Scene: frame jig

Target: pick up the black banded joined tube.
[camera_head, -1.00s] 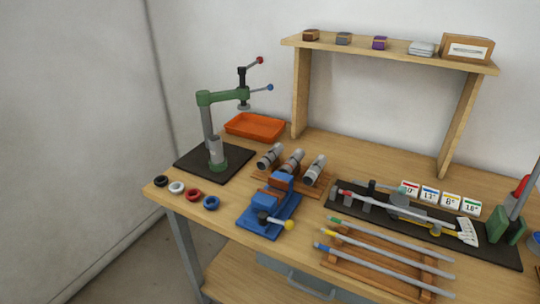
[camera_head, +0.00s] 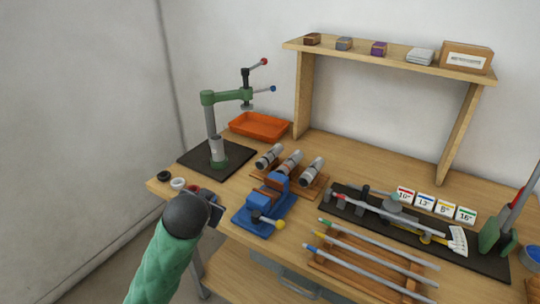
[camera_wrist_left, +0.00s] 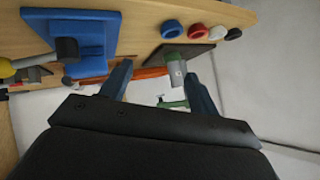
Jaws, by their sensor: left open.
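Three short grey tubes with dark parts lie side by side on a wooden rack behind the blue vise: a left tube (camera_head: 269,156), a middle tube (camera_head: 290,163) and a right tube (camera_head: 312,172). Their band colours are too small to tell apart surely, so I cannot say which is the black banded one. My left gripper (camera_head: 214,211) is over the table's front left edge, to the left of the vise and well apart from the tubes. In the left wrist view its two fingers (camera_wrist_left: 160,92) are spread with nothing held between them. My right gripper is not seen.
The blue vise (camera_head: 264,205) stands in front of the tubes. A green press (camera_head: 226,97) on a dark base is at the left, near an orange tray (camera_head: 259,126). Coloured rings line the left edge, partly hidden by my arm. Long rods (camera_head: 370,245) lie at the right front.

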